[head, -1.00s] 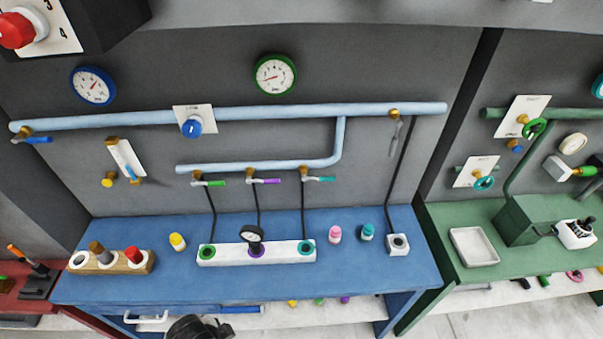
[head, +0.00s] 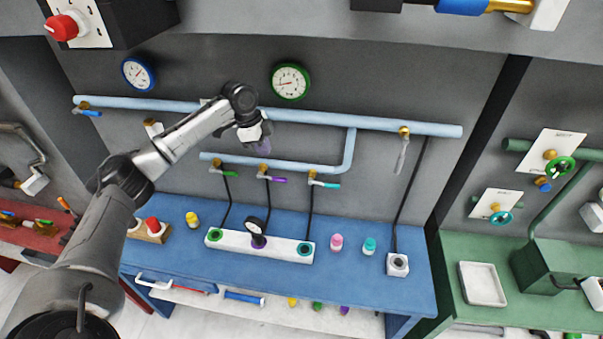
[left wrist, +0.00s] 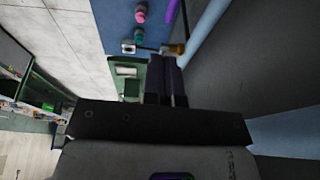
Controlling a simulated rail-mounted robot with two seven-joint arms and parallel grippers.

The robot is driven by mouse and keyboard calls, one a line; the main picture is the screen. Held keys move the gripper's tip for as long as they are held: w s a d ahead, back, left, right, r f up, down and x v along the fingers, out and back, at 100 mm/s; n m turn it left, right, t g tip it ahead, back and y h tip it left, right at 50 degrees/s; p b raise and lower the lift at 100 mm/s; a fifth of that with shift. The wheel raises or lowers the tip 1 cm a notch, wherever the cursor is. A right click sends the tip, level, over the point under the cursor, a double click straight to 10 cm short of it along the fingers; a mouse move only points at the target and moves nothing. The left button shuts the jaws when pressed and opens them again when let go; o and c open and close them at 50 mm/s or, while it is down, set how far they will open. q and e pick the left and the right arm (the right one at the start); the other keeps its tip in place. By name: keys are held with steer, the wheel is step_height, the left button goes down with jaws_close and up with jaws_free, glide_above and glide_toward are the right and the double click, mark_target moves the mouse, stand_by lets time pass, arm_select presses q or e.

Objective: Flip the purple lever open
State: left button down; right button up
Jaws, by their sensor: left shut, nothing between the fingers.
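The purple lever (head: 277,180) is the middle of three small levers on brass valves below the lower light-blue pipe. It points sideways to the right. My left gripper (head: 262,146) is in front of the wall, just above the lower pipe and the purple lever in the picture, and apart from the lever. In the left wrist view its two dark fingers (left wrist: 167,78) are together with nothing between them. A purple bar, likely the lever's handle (left wrist: 172,11), shows beyond the fingertips at the top. My right gripper is not in view.
A green lever (head: 222,172) and a teal lever (head: 325,184) flank the purple one closely. The upper light-blue pipe (head: 360,122) runs behind my gripper. The blue table (head: 340,285) below holds a white block (head: 280,247) with a small gauge, and several bottles.

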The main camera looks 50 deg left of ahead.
arm_select(q)
steer(key=shift+w+a+r, duration=0.2)
steer(key=shift+r, duration=0.4)
steer(key=shift+w+a+r, duration=0.15)
steer(key=shift+r, duration=0.4)
steer(key=p, duration=0.2)
glide_above(281, 179)
steer(key=s, duration=0.1)
step_height(281, 179, down, 12)
steer(key=shift+a+r, duration=0.15)
steer(key=shift+r, duration=0.05)
steer(key=shift+w+a+f, duration=0.1)
steer(key=shift+a+f, duration=0.05)
steer(key=shift+f, duration=0.8)
steer(key=shift+w+d, duration=0.2)
steer(key=shift+f+p, duration=0.2)
steer(key=shift+p, duration=0.1)
